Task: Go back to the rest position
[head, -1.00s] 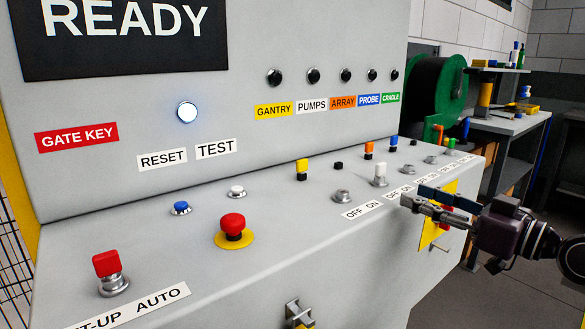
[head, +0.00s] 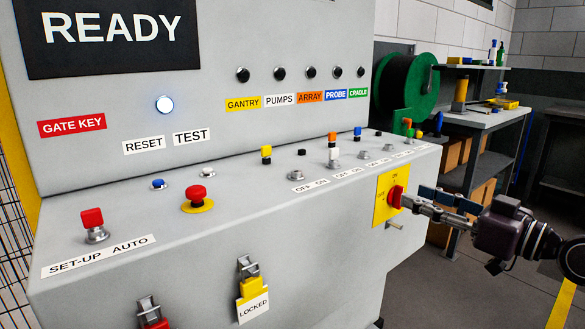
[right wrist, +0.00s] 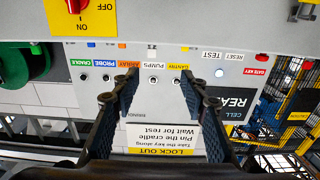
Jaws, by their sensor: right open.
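My right gripper (head: 428,202) comes in from the right in the head view, at the right end of the grey console. Its fingers are apart and nothing is between them. In the head view its fingertips show close beside the red rotary switch (head: 396,198) on a yellow plate; I cannot tell the gap in depth. In the right wrist view the two fingers (right wrist: 160,102) are spread, with the console's upside-down labels behind them. The red switch also shows at the top left there (right wrist: 75,5). My left gripper is not in view.
The console (head: 330,225) carries a red mushroom button (head: 197,193), several coloured keys and switches, and a yellow padlock tag (head: 252,300) on its front. A green reel (head: 405,90) and a workbench (head: 480,122) stand behind at right. Floor is open at the lower right.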

